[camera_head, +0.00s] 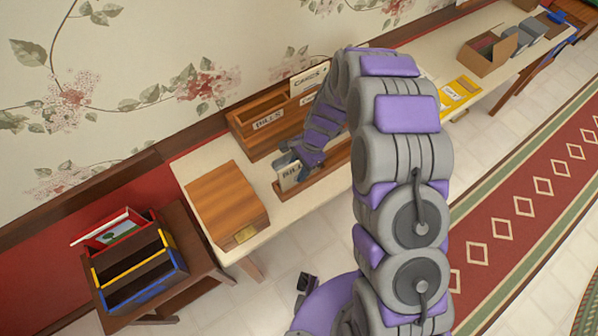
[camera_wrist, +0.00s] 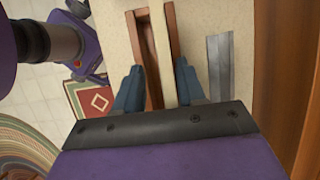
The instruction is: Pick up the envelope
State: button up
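A white envelope (camera_head: 289,178) with dark lettering stands upright in the left end of a low wooden tray (camera_head: 318,181) on the table. My gripper (camera_head: 291,161) is at its upper edge, reaching down from above. In the wrist view, my gripper (camera_wrist: 159,88) has its two blue-grey fingers apart. A thin cream edge, seemingly the envelope (camera_wrist: 161,50), runs between them, with a visible gap on the left finger's side. The tray (camera_wrist: 142,45) shows beneath. The fingertips' contact with the envelope cannot be seen.
A wooden box (camera_head: 226,203) stands left of the tray. Behind is a wooden organizer (camera_head: 262,124) with labelled slots, close to the wall. A side table (camera_head: 178,290) holds a coloured rack (camera_head: 140,270).

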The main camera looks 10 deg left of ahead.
jog(key=shift+d+r, duration=0.15)
jog(key=shift+d, duration=0.35)
jog(key=shift+a+f, duration=0.35)
jog(key=shift+a, duration=0.35)
jog(key=shift+d, duration=0.55)
jog(key=shift+a, duration=0.4)
grip_shut()
jog(key=shift+d, duration=0.1)
